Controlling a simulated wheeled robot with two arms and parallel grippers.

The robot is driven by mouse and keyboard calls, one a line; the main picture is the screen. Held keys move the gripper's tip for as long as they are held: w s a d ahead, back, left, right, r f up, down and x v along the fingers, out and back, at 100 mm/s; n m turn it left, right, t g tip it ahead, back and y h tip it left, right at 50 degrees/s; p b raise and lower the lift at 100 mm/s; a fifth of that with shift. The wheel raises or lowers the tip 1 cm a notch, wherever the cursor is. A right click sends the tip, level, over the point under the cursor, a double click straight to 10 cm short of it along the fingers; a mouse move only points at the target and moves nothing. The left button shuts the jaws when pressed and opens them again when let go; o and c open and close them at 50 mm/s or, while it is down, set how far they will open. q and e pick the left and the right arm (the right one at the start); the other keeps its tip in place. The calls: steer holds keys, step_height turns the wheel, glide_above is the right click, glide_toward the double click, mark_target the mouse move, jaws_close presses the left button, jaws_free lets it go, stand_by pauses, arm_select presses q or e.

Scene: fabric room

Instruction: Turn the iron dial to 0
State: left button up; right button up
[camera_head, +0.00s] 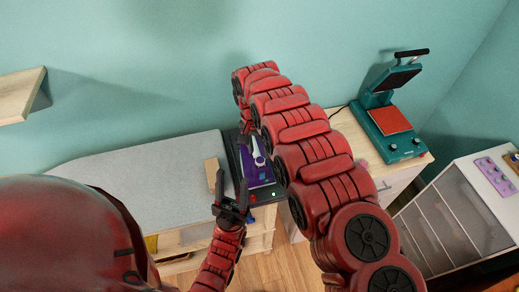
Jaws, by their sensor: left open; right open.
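A dark iron unit with a purple panel (264,176) and a white part (258,152) sits at the right end of the grey ironing surface. A red spot and a green light show near its front edge; which part is the dial is too small to tell. My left gripper (232,208) is open and empty at the unit's front left corner, fingers pointing up in the picture. Whether it touches the unit I cannot tell. My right arm arches over the unit's right side. My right gripper (246,124) is at the unit's back edge, mostly hidden by the arm, its fingers hard to make out.
The grey ironing surface (135,175) is bare to the left, with a small wooden piece (212,174) beside the unit. A teal heat press (388,122) stands on a wooden cabinet at right. A drawer unit (455,222) holds a purple item (494,176). A wooden shelf (20,96) juts from the wall.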

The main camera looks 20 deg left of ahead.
mark_target(260, 159)
steer(key=shift+d+f+p, duration=0.15)
steer(key=shift+f+p, duration=0.2)
steer(key=shift+f, duration=1.35)
jaws_close()
